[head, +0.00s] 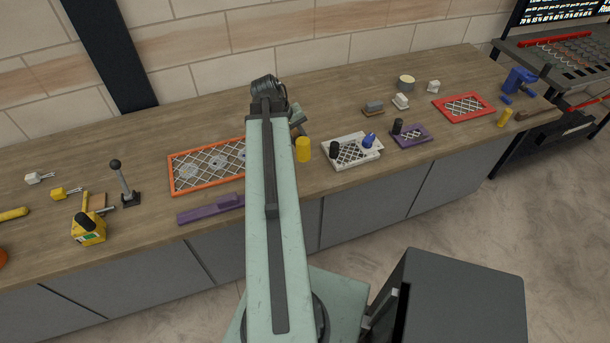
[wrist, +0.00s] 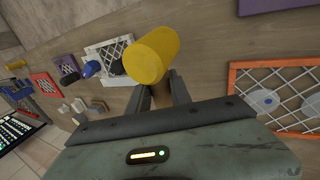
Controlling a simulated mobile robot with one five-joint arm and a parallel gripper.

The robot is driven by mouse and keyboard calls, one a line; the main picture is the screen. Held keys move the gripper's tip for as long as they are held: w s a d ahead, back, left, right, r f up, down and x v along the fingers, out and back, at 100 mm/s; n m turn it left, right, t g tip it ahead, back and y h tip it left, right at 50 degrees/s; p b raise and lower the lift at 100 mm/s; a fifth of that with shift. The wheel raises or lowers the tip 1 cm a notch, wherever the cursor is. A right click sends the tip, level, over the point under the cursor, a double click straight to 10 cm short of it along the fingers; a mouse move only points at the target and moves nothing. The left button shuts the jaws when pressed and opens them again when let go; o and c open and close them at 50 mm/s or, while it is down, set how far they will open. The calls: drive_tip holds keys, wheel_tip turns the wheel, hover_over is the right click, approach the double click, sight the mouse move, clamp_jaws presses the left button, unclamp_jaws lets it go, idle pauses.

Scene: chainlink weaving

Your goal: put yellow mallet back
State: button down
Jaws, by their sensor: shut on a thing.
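The yellow mallet shows a round yellow head (wrist: 152,55) in the wrist view, with a tan handle stub between my fingers. My gripper (wrist: 158,88) is shut on that handle, just below the head. In the head view the yellow head (head: 303,149) appears over the worktop, right of my arm, between the orange-framed mesh panel (head: 185,186) and the white mesh tray (head: 366,156). My arm hides most of my gripper there. I cannot tell how far the mallet is above the wood.
On the worktop (head: 215,120), a purple mesh frame (head: 424,139), a red mesh frame (head: 485,112) and another yellow cylinder (head: 504,117) stand right. A lever (head: 122,182), a yellow tool (head: 88,228) and a purple bar (head: 205,210) are left. Bare wood lies along the back.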

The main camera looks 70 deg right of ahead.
drive_tip(key=shift+s+r, duration=0.15)
drive_tip(key=shift+s, duration=0.3)
wheel_tip(320, 180, down, 10)
drive_tip(key=b, duration=1)
drive_tip(key=c, duration=1.2)
unclamp_jaws()
drive_tip(key=shift+o, duration=0.2)
drive_tip(key=p+v, duration=0.7)
drive_tip(key=shift+r, duration=0.45)
drive_tip(key=shift+s+a, duration=0.1)
